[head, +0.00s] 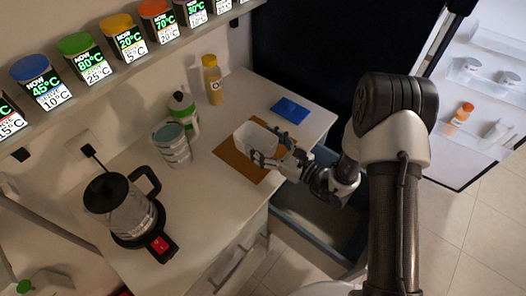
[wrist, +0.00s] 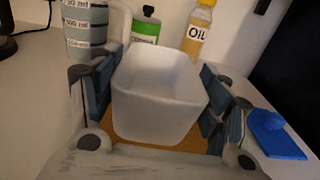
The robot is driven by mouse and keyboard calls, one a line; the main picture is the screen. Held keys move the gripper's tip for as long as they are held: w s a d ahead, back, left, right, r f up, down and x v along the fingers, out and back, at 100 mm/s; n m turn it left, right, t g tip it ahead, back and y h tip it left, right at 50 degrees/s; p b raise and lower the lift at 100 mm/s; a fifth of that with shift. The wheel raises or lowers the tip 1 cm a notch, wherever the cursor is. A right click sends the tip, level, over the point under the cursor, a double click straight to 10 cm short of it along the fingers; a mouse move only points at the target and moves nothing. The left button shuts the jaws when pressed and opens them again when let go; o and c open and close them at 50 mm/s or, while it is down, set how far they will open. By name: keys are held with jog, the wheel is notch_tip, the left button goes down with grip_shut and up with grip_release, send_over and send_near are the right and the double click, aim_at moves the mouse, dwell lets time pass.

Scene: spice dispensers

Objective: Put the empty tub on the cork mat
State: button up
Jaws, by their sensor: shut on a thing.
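The empty tub (head: 256,137) is white, open at the top and upright. It shows large in the wrist view (wrist: 158,100), and its inside looks empty. My gripper (head: 270,152) is shut on the tub, with one finger on each side of it in the wrist view (wrist: 158,110). The brown cork mat (head: 237,164) lies on the white counter under the tub, and a strip of it shows beneath the tub in the wrist view (wrist: 190,143). I cannot tell whether the tub's bottom touches the mat.
A blue lid-like piece (head: 290,110) lies right of the mat. An oil bottle (head: 212,80), a green-and-white bottle (head: 184,110) and a measuring cup (head: 172,145) stand behind and left. A kettle (head: 122,208) stands at the counter's near left. The open fridge (head: 485,90) is at right.

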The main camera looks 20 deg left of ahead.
aim_at(271, 155)
jog(key=shift+f+b, duration=0.55)
jog(key=shift+f, duration=1.3)
jog(key=shift+f, duration=0.15)
jog(key=o, duration=1.3)
jog(key=shift+d+r, duration=0.2)
jog(key=p+v, duration=0.2)
jog(key=v, duration=0.9)
jog(key=shift+s+d+f, duration=0.1)
jog(key=shift+s+d, duration=0.1)
jog(key=shift+d, duration=0.1)
